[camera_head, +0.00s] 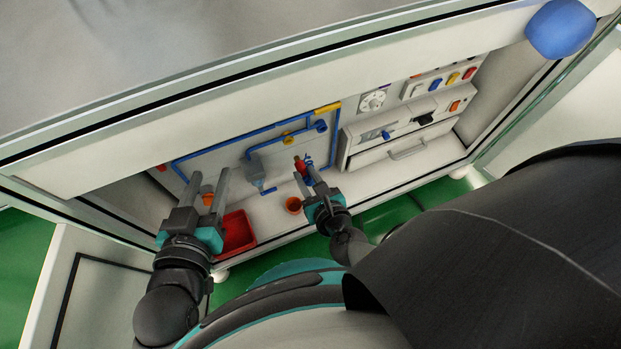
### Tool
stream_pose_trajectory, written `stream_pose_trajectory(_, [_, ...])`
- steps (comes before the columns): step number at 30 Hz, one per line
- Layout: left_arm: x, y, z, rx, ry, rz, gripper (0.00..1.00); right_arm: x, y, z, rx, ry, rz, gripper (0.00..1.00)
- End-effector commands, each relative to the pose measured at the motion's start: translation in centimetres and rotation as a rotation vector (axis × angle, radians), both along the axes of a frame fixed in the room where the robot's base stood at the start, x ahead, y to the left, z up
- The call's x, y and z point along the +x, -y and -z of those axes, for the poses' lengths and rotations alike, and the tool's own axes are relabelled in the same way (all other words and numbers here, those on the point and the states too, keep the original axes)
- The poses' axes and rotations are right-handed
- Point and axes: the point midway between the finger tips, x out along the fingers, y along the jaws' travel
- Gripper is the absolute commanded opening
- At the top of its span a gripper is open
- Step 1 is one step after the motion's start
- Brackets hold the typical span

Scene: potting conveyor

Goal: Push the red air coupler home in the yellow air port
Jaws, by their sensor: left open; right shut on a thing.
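The red air coupler (299,165) is at the fingertips of my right gripper (304,179), which is shut on it in front of the back panel. Blue parts show right beside the coupler. A small yellow round part (288,140) sits on the blue pipework above, apart from the coupler. I cannot tell whether it is the yellow air port, and no port shows clearly at the coupler's tip. My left gripper (209,180) is open at the left, its fingers spread in front of the panel, with an orange object (208,199) partly hidden behind them.
A grey drawer unit (400,152) stands to the right, below coloured switches (452,78). Blue pipes (240,137) run along the panel. The cabinet frame surrounds the recess.

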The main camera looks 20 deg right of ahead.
Motion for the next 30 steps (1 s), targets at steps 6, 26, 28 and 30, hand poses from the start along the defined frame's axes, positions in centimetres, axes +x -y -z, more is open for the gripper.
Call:
stream_pose_trajectory(6, [0.0, -0.4, 0.2, 0.023, -0.036, -0.001, 0.49, 1.6, 0.0, 0.0, -0.001, 0.000, 0.002, 0.00])
stream_pose_trajectory(26, [-0.1, -0.9, 0.6, 0.054, -0.089, -0.003, 0.49, 3.2, -0.1, 0.0, 0.001, 0.000, 0.000, 0.00])
stream_pose_trajectory(28, [-0.1, -0.9, 0.5, 0.054, -0.088, -0.003, 0.49, 3.2, -0.1, 0.0, 0.001, 0.000, 0.000, 0.00])
stream_pose_trajectory(30, [-0.1, -1.0, 0.5, 0.054, -0.088, -0.003, 0.49, 3.2, -0.1, 0.0, 0.001, 0.000, 0.000, 0.00])
